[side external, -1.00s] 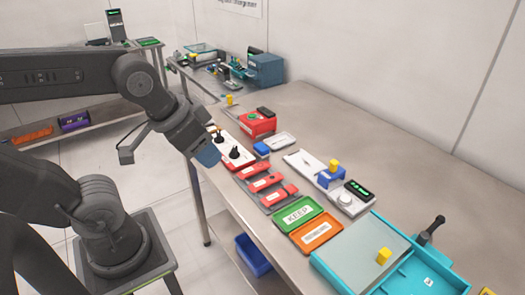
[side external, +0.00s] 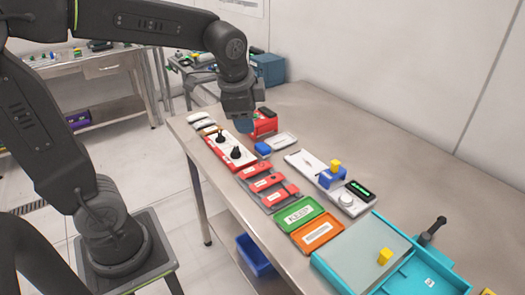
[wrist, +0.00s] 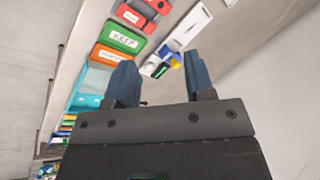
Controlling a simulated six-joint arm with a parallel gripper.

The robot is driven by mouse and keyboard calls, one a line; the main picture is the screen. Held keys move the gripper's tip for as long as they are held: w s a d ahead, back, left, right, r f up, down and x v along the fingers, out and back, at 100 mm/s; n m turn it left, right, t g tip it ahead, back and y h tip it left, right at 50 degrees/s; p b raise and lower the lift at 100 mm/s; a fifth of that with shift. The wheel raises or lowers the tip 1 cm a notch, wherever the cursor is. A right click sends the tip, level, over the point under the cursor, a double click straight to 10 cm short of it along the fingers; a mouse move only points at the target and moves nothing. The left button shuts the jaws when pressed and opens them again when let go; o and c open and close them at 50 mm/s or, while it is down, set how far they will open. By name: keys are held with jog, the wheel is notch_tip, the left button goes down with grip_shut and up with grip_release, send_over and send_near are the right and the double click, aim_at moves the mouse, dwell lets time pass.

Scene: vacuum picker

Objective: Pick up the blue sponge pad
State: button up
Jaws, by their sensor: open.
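A small blue pad (side external: 263,148), which looks like the sponge pad, lies on the bench in front of the red box, beside a pale shallow tray (side external: 284,140). My gripper (side external: 244,126) is above the bench, up and left of the pad in the side view, apart from it. Its blue fingers also show in the wrist view (wrist: 160,80), spread apart with nothing between them. I cannot make out the pad in the wrist view. My gripper partly hides the red box (side external: 265,124).
A blue holder (side external: 326,181) with a yellow cube (side external: 335,164) stands on a white device. A white-topped red panel (side external: 224,158) with black knobs, red parts (side external: 257,171), a green KEEP tray (side external: 299,213), an orange tray (side external: 318,233) and a turquoise tray (side external: 342,279) line the bench. The bench's back right is clear.

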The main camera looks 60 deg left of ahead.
jog(key=w+a+f+m+g+y, duration=0.1)
jog(key=w+a+f+m, duration=0.15)
jog(key=w, duration=0.25)
jog(key=w+a+f+m+g, duration=0.1)
jog(key=w+a+f+m, duration=0.1)
jog(key=w+a+m, duration=0.15)
jog(key=m+g+y, duration=0.1)
jog(key=m, duration=0.4)
send_near(263, 146)
jog(key=x, duration=0.5)
jog(key=shift+s+d+f, duration=0.15)
jog(key=shift+d, duration=0.1)
jog(key=shift+x, duration=2.7)
jog(key=shift+a, duration=0.2)
jog(key=shift+c, duration=0.2)
jog(key=c, duration=0.6)
jog(key=shift+r, duration=0.3)
jog(key=shift+c, duration=0.2)
